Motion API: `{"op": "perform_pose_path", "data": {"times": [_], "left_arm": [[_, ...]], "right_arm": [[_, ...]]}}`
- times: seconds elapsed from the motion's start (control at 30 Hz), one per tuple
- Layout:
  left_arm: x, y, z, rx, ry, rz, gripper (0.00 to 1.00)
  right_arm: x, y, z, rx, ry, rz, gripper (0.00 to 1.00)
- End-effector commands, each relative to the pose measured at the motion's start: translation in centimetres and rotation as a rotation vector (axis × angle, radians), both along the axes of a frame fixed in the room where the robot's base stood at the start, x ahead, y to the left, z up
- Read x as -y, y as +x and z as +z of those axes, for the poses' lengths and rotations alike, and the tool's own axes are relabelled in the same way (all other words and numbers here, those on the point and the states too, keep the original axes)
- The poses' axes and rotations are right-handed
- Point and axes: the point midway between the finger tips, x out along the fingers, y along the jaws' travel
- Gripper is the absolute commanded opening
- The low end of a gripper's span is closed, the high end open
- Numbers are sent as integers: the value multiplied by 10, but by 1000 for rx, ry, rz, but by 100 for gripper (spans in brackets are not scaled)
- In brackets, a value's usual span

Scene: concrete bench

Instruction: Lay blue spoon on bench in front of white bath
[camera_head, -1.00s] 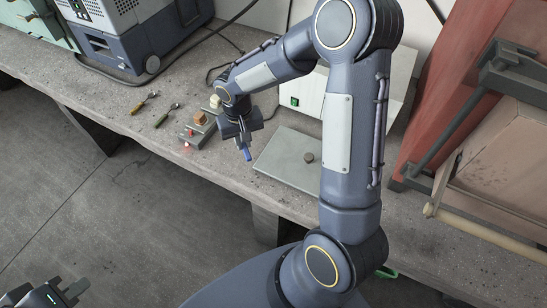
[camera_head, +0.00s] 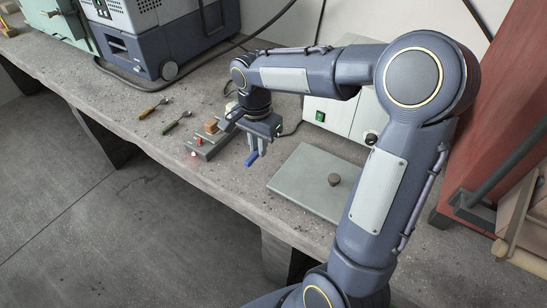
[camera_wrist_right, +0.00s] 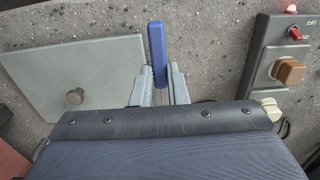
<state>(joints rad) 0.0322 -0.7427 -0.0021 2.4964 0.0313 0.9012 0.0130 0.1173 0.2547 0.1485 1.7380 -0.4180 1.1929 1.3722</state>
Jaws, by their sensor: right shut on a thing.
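The blue spoon (camera_head: 252,158) is held in my right gripper (camera_head: 258,148), and its blue handle sticks out past the fingers. In the right wrist view the blue handle (camera_wrist_right: 157,52) stands between the two grey fingers (camera_wrist_right: 160,88), which are shut on it. The spoon is over the bench (camera_head: 110,103), between a switch box and a grey lid; its height above the surface is hard to tell. The white bath (camera_head: 345,116), with a green switch, stands behind and is partly hidden by my right arm. My left gripper is out of view.
The grey lid (camera_head: 300,185) with a dark knob lies right of the gripper. A switch box (camera_head: 207,145) with a brown knob and red lamp is left of it. Yellow-handled (camera_head: 150,110) and green-handled (camera_head: 173,125) utensils lie further left, with bare bench around them.

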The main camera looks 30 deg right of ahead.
Motion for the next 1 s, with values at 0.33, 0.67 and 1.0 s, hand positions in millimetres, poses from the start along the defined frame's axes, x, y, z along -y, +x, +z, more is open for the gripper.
{"op": "perform_pose_path", "data": {"times": [0.33, 0.67, 1.0], "left_arm": [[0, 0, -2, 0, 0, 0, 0], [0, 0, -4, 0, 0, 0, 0], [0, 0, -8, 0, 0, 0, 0]], "right_arm": [[31, 68, -53, -4, 2, 1, 0], [40, 87, -77, 0, 1, 3, 0], [42, 91, -113, 1, 0, 3, 0]]}}
